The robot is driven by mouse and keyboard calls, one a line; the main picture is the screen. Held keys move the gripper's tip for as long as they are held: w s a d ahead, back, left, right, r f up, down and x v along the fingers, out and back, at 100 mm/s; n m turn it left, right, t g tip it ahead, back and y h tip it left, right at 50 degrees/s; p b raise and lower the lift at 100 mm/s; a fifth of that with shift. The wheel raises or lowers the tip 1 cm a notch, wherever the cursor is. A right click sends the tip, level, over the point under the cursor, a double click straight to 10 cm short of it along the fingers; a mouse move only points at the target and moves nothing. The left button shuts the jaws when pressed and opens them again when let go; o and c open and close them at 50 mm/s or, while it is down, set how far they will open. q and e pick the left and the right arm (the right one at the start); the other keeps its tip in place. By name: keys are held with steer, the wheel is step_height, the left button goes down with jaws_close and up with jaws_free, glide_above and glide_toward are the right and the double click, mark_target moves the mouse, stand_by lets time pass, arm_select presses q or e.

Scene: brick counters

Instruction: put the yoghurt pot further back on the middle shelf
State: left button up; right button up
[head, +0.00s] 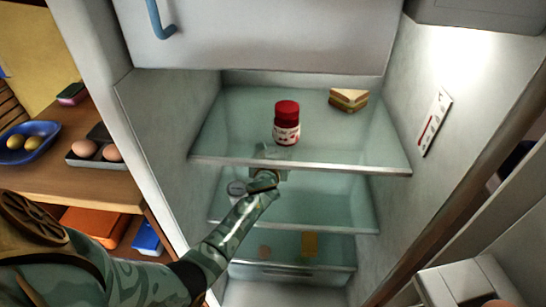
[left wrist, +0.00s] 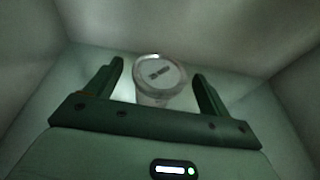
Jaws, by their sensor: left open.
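The yoghurt pot (left wrist: 160,75), pale with a round lid bearing a dark mark, stands upright in the left wrist view. It lies between and slightly beyond the fingertips of my left gripper (left wrist: 157,72), which is open, with a gap on each side. In the head view my left gripper (head: 268,160) reaches in over the middle shelf (head: 340,212), under the top glass shelf, and is seen partly through the glass. I cannot clearly make out the pot at the fingers there.
A red-lidded jar (head: 287,124) and a sandwich (head: 348,99) stand on the top shelf (head: 235,130). A pale round item (head: 237,188) shows left of my wrist. The top shelf's front edge is just above my gripper. Fridge walls close both sides.

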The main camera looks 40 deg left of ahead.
arm_select(q)
steer(key=p+v, duration=0.1)
steer(key=v, duration=0.1)
steer(key=p+v, duration=0.1)
steer(key=v, duration=0.1)
steer(key=p+v, duration=0.1)
steer(key=v, duration=0.2)
steer(key=shift+w+r, duration=0.15)
steer(key=shift+r, duration=0.15)
steer(key=shift+s+d+p, duration=0.15)
steer(key=shift+s+p, duration=0.2)
steer(key=shift+f, duration=0.1)
arm_select(e)
steer(key=w+r, duration=0.2)
steer(key=r, duration=0.1)
steer(key=shift+a+r, duration=0.15)
steer(key=shift+a, duration=0.05)
arm_select(q)
steer(key=shift+f, duration=0.1)
arm_select(e)
steer(key=shift+s, duration=0.15)
